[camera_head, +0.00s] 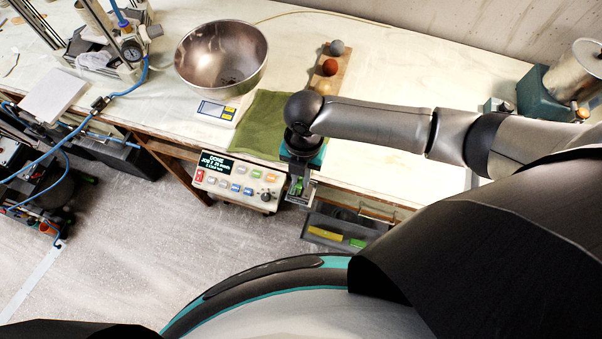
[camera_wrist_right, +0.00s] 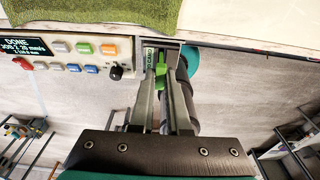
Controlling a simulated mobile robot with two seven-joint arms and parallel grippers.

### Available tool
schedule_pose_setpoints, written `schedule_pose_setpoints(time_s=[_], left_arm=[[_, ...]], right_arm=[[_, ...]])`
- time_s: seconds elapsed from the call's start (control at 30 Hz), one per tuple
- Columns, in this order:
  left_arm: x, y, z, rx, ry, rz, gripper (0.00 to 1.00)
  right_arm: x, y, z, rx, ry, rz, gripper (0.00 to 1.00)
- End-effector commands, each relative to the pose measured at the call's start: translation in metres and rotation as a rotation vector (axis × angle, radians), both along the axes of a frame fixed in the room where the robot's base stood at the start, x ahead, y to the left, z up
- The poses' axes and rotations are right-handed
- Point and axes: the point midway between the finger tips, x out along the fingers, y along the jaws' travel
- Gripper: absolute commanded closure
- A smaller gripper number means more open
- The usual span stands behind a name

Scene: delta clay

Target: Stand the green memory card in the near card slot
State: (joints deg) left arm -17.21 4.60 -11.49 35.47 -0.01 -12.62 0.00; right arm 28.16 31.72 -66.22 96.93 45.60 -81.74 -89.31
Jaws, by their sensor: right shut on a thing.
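My right gripper (camera_head: 299,190) points down at the table's front edge, just right of the control box. It is shut on the green memory card (camera_wrist_right: 161,70), which shows bright green between the two fingers in the wrist view. In the head view only a small piece of green shows there. The fingers hide much of the card and bracket, so I cannot tell whether the card is inside a slot. My left gripper is out of view.
The control box (camera_head: 238,185) with buttons and a knob hangs at the table edge, its screen reading DONE. A green cloth (camera_head: 250,128), a steel bowl (camera_head: 222,55) and a wooden board with three balls (camera_head: 330,82) lie on the table. A dark bin (camera_head: 340,228) sits below right.

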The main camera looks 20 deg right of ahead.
Motion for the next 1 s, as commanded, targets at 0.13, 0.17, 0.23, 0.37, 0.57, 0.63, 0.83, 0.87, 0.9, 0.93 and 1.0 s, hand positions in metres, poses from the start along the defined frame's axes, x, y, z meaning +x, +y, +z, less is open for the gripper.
schedule_pose_setpoints(time_s=[0.13, 0.17, 0.23, 0.37, 0.57, 0.63, 0.83, 0.87, 0.9, 0.93, 1.0], left_arm=[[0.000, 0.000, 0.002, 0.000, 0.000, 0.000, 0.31], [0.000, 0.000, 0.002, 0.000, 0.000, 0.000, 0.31], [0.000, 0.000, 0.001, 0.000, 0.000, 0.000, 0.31], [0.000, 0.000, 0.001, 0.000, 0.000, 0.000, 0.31], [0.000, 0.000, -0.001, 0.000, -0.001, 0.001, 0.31], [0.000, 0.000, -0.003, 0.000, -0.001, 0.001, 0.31], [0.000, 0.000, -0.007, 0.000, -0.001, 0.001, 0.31], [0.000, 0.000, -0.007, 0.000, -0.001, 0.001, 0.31], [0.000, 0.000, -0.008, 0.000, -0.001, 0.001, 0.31], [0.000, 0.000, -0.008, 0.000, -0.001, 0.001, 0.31], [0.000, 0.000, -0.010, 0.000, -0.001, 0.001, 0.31]], right_arm=[[0.000, 0.000, 0.000, 0.000, 0.000, 0.001, 1.00], [0.000, 0.000, 0.000, 0.000, 0.000, 0.001, 1.00], [0.000, 0.000, 0.000, 0.000, 0.000, 0.001, 1.00], [0.000, 0.000, 0.000, 0.000, 0.000, 0.000, 1.00], [0.000, 0.000, -0.004, 0.000, 0.000, 0.000, 1.00], [0.000, 0.000, -0.006, 0.000, 0.000, 0.000, 1.00], [0.000, 0.000, -0.012, 0.000, 0.000, 0.000, 1.00], [0.000, 0.000, -0.013, 0.000, 0.000, 0.000, 1.00], [0.000, 0.000, -0.014, 0.000, 0.000, 0.000, 1.00], [0.000, 0.000, -0.015, 0.000, 0.000, 0.000, 1.00], [0.000, 0.000, -0.017, 0.000, 0.000, 0.000, 1.00]])
